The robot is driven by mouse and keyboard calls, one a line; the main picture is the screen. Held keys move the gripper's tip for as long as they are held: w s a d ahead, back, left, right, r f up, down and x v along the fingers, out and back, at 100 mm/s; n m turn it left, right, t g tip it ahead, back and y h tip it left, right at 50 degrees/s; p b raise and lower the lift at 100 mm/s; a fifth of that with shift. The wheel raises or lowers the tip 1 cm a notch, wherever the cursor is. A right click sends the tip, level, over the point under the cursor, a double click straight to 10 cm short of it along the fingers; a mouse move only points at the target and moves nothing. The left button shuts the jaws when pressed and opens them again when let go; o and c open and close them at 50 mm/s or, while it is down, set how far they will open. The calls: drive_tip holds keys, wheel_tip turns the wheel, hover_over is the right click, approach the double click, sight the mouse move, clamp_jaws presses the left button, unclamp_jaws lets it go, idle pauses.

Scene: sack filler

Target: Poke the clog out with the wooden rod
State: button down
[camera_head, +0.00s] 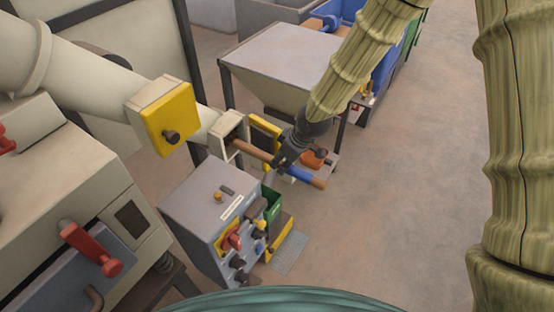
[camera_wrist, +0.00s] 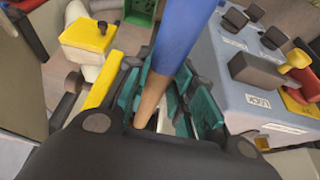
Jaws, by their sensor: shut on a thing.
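My gripper (camera_head: 281,163) is shut on the wooden rod (camera_head: 255,153), which has a brown wooden shaft and a blue end (camera_head: 306,177). The rod slants across the head view, blue end at the lower right. Its brown tip overlaps the square mouth of the pale spout (camera_head: 228,127); I cannot tell how far inside it reaches. In the wrist view the rod (camera_wrist: 152,98) lies between the teal finger pads (camera_wrist: 125,92), with its blue part (camera_wrist: 180,35) towards the top. The clog is not visible.
A grey control cabinet (camera_head: 205,195) with knobs and levers stands just below the rod. A yellow box (camera_head: 166,118) sits on the pale pipe at left. A grey hopper (camera_head: 280,60) stands behind my gripper. The floor at right is open.

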sight(311, 177)
drive_tip(key=shift+w+a+b, duration=0.2)
drive_tip(key=shift+w+a, duration=0.4)
drive_tip(key=shift+a, duration=0.2)
drive_tip(key=shift+w+a+b, duration=0.15)
drive_tip(key=shift+w+a, duration=0.4)
drive_tip(key=shift+a, duration=0.2)
drive_tip(key=shift+s+d+p, duration=0.2)
drive_tip(key=shift+s+d, duration=0.45)
drive_tip(key=shift+d, duration=0.25)
drive_tip(key=shift+s+d+p, duration=0.2)
drive_tip(key=shift+s+d, duration=0.4)
drive_tip(key=shift+d, duration=0.25)
drive_tip(key=shift+w+a+p, duration=0.2)
drive_tip(key=shift+w+a, duration=0.4)
drive_tip(key=shift+a, duration=0.2)
drive_tip(key=shift+w+a+p, duration=0.2)
drive_tip(key=shift+w+a, duration=0.35)
drive_tip(key=shift+a, duration=0.2)
drive_tip(key=shift+s+d+p, duration=0.35)
drive_tip(key=shift+s+d, duration=0.95)
drive_tip(key=shift+d, duration=0.5)
drive_tip(key=shift+s+d+p, duration=0.3)
drive_tip(key=shift+s+d, duration=1.05)
drive_tip(key=shift+d, duration=0.45)
drive_tip(key=shift+s+d+p, duration=0.35)
drive_tip(key=shift+s+d, duration=0.95)
drive_tip(key=shift+d, duration=0.5)
